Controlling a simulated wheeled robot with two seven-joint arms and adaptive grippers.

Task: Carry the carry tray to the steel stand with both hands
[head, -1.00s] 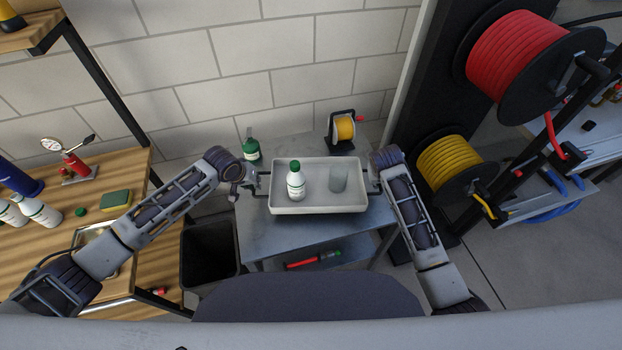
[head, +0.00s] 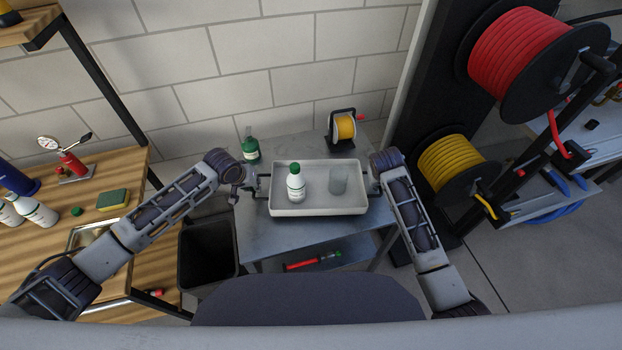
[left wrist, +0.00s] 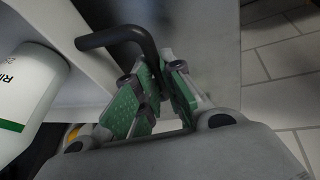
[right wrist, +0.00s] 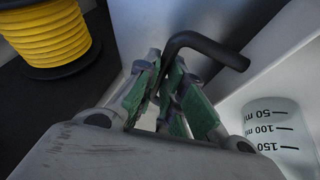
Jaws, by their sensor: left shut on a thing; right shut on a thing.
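The carry tray (head: 318,211) is white and shallow, with a black handle at each end. It is level over the steel stand (head: 275,238); I cannot tell whether it touches the top. A white bottle with a green cap (head: 296,185) and a clear beaker (head: 338,181) stand upright in it. My left gripper (head: 248,186) is shut on the left handle, which shows in the left wrist view (left wrist: 140,36). My right gripper (head: 374,183) is shut on the right handle, seen in the right wrist view (right wrist: 205,45).
A green bottle (head: 251,150) and a small yellow reel (head: 344,128) stand behind the tray on the stand. A black bin (head: 207,255) is left of the stand. A wooden bench (head: 135,185) is further left. Large hose reels (head: 450,166) are at the right.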

